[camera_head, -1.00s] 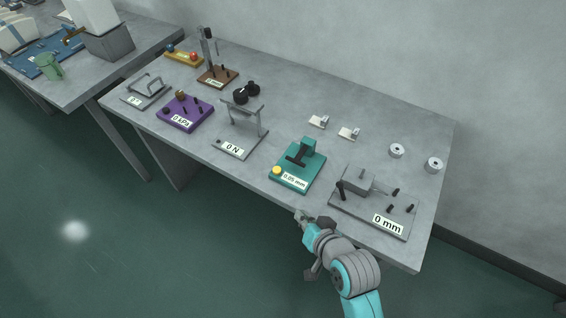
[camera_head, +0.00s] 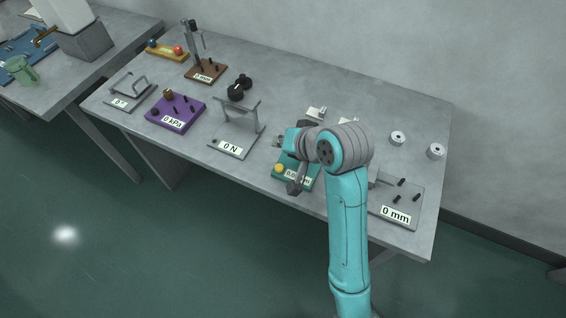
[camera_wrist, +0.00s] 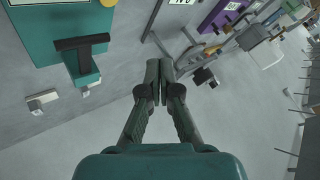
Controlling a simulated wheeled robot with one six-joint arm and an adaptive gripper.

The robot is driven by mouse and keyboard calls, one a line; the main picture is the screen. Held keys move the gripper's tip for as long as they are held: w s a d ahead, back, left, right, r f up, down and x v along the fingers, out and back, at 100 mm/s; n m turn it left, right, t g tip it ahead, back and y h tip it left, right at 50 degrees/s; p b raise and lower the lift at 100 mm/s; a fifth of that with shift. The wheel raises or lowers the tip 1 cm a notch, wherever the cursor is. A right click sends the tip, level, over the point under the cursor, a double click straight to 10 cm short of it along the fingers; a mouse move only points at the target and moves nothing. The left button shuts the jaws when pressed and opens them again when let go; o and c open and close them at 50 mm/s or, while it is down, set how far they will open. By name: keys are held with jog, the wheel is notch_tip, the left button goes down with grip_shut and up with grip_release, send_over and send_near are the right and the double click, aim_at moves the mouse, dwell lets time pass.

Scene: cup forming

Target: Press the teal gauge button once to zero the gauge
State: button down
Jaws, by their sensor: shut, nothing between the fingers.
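The teal gauge (camera_head: 308,184) sits near the front edge of the table, mostly hidden by my arm in the head view. Its label is partly covered and I cannot read the full value. Its yellow button (camera_head: 279,168) shows at its front left corner. In the wrist view the teal gauge (camera_wrist: 40,42) fills the upper left, with the yellow button (camera_wrist: 108,3) cut by the top edge. My gripper (camera_wrist: 160,66) is shut and empty, apart from the gauge and to its right in that view. In the head view my gripper (camera_head: 277,141) shows only slightly, beyond the button.
The grey 0 N stand (camera_head: 233,143) is left of the gauge, close to my fingertips. The 0 mm fixture (camera_head: 395,213) is to the right, partly behind my arm. A purple 0 kPa block (camera_head: 176,113) stands farther left.

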aim_at(281, 168)
jog(key=shift+w+r, duration=0.1)
jog(key=shift+r, duration=0.15)
jog(key=shift+f, duration=4.4)
jog(key=shift+f, duration=0.2)
jog(key=shift+f, duration=0.2)
jog(key=shift+f, duration=0.55)
jog(key=shift+r, duration=0.95)
